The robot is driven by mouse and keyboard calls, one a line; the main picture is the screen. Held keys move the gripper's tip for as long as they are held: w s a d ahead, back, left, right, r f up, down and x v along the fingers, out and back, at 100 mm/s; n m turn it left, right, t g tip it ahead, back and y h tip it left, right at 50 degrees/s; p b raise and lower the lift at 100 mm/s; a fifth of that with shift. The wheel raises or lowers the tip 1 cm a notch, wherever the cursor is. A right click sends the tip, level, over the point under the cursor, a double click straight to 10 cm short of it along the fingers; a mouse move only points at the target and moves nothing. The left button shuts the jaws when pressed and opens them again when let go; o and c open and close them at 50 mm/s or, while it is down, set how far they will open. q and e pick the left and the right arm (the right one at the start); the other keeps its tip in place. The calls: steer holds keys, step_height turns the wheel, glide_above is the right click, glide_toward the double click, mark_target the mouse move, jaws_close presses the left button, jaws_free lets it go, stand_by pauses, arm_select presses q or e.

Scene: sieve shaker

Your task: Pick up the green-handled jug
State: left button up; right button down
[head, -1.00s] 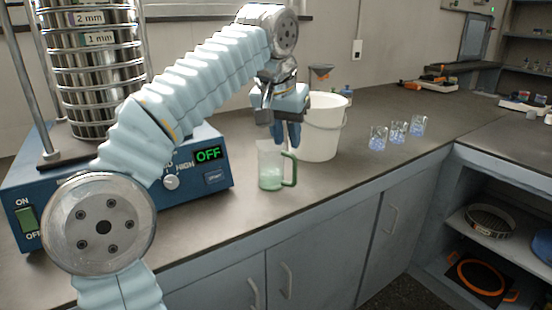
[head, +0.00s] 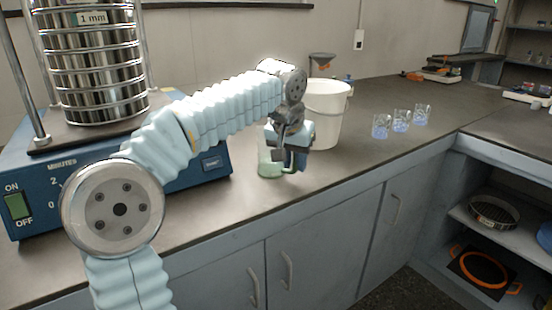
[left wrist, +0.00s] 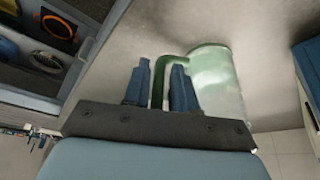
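The green-handled jug is a clear greenish cup standing upright on the grey counter. In the head view its body (head: 267,164) is largely hidden behind my left gripper (head: 291,162). In the left wrist view the jug (left wrist: 214,78) is right of the fingers. Its green handle (left wrist: 158,82) lies between the two blue fingertips of my left gripper (left wrist: 160,85). The fingers stand on either side of the handle with narrow gaps showing, so the gripper looks open around it. My right gripper is not in view.
A white bucket (head: 325,115) stands close behind the jug. The blue sieve shaker (head: 35,210) with its stack of sieves is to the left. Several glass beakers (head: 401,120) stand to the right. The counter between bucket and beakers is clear.

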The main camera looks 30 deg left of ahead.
arm_select(q)
steer(key=shift+f, duration=0.1)
jaws_close()
stand_by(0.5)
